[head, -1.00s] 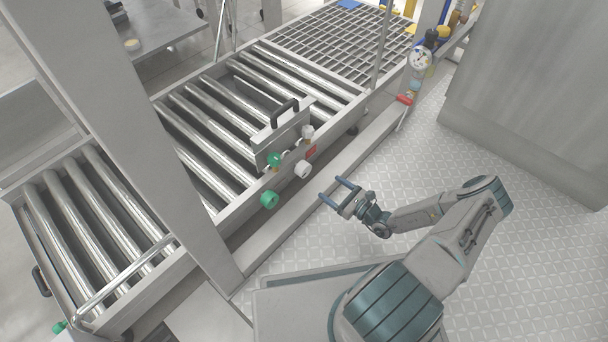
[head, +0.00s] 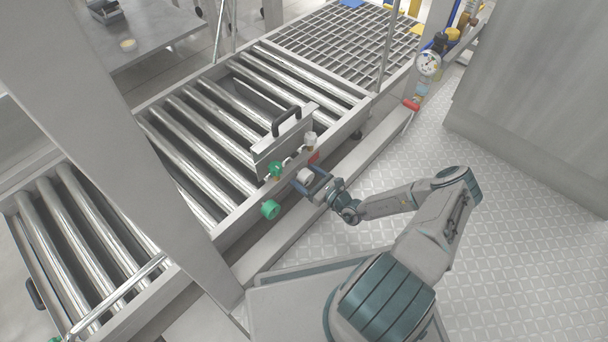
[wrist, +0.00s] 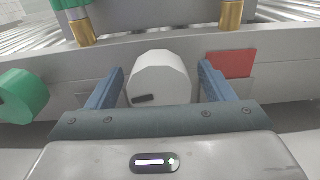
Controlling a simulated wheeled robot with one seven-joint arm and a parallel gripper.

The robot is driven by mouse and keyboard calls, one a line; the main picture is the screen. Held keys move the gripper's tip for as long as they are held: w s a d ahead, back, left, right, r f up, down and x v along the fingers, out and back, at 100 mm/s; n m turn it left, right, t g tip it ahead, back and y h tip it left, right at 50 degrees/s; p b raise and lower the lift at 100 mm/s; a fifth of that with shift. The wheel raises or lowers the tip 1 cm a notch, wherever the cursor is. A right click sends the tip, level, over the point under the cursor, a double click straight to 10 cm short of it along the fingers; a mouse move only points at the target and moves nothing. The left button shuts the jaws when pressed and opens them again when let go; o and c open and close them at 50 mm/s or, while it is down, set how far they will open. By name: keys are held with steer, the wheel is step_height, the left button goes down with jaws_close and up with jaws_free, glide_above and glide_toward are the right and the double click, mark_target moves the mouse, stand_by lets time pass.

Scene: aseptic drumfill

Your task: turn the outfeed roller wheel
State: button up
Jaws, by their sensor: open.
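A white faceted wheel (head: 304,176) with a dark mark sits on the side rail of the roller conveyor; it also shows in the wrist view (wrist: 160,78). A green wheel (head: 270,209) sits beside it to the left, also in the wrist view (wrist: 20,97). My gripper (head: 309,180) is open, its two blue fingers on either side of the white wheel. In the wrist view a gap shows between each finger and the wheel. I cannot tell which wheel is the outfeed one.
Above the wheels stand an upright metal plate with a black handle (head: 286,121), a small green knob (head: 275,168) and a small white knob (head: 310,139). A red label (wrist: 231,64) is right of the white wheel. A pressure gauge (head: 428,64) stands further right. The floor (head: 520,220) is open.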

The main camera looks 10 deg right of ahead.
steer(key=shift+a, duration=0.1)
steer(key=shift+c, duration=0.3)
steer(key=c, duration=0.9)
steer(key=shift+m, duration=0.4)
steer(key=m+p, duration=0.1)
steer(key=m, duration=0.2)
steer(key=shift+m, duration=0.3)
steer(key=m, duration=0.5)
steer(key=shift+f+m, duration=0.1)
steer(key=shift+m, duration=0.2)
steer(key=m, duration=0.5)
steer(key=shift+d+f, duration=0.15)
steer(key=shift+d, duration=0.05)
steer(key=shift+m+b, duration=0.5)
steer(key=shift+m, duration=1.9)
